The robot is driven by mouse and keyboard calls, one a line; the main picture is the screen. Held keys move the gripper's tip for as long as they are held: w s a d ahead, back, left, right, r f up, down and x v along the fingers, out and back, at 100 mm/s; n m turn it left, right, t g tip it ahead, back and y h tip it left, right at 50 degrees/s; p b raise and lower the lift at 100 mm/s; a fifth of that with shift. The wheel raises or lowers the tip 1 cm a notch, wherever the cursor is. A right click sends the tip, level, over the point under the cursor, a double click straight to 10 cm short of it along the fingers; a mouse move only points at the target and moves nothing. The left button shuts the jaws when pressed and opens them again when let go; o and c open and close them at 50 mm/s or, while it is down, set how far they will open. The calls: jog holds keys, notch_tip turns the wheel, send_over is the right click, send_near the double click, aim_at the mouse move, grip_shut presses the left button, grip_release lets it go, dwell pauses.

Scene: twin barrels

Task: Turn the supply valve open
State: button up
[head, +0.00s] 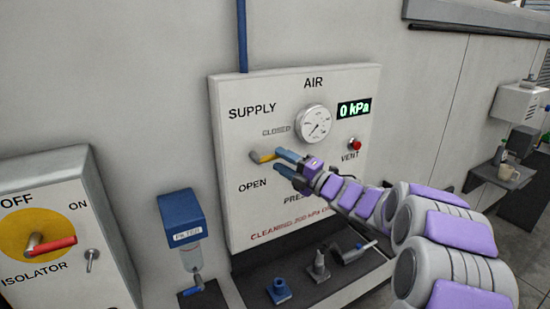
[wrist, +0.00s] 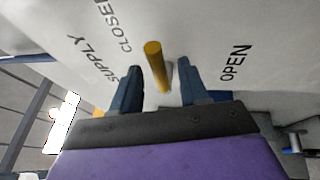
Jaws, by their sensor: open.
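The supply valve's yellow handle (head: 264,156) is on the white AIR panel (head: 240,215), between the words CLOSED and OPEN. In the head view it points left, and its right part is hidden by my gripper (head: 284,161). In the wrist view the yellow handle (wrist: 154,66) stands between the two blue fingers of my gripper (wrist: 158,82), with gaps on both sides. The fingers are open, one on the CLOSED side and one on the OPEN side. The digital display (head: 354,108) reads 0 kPa.
A round gauge (head: 314,123) and a red VENT button (head: 355,144) are on the panel. A blue filter (head: 182,220) and an isolator box with a red handle (head: 50,246) are at left. Fittings (head: 320,268) lie on the dark shelf below.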

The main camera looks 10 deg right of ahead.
jog(key=x, duration=0.2)
jog(key=shift+w+a+r, duration=0.1)
jog(key=shift+w+a, duration=0.15)
jog(key=shift+a, duration=0.05)
jog(key=shift+w, duration=0.15)
jog(key=shift+d, duration=0.15)
jog(key=shift+c, duration=0.2)
grip_shut()
